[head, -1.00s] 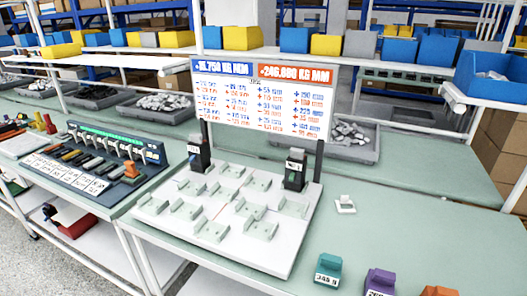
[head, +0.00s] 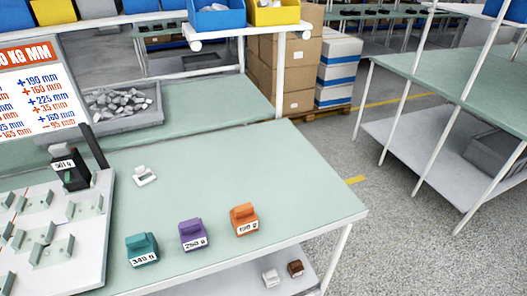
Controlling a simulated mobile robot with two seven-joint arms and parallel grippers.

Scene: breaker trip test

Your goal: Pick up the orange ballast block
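The orange ballast block (head: 243,217) sits on the green tabletop (head: 240,165) near its front right edge in the head view. It has a raised top part and a white label on its front face. A purple block (head: 192,232) stands to its left, and a teal block (head: 141,247) stands further left. The three are apart from one another. Neither of my grippers is in view.
The white fixture board (head: 85,240) with a black labelled block (head: 68,170) is at the left. A small white piece (head: 144,176) lies behind the coloured blocks. A white block (head: 271,277) and a brown block (head: 295,268) are on the lower shelf. The tabletop's right side is clear.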

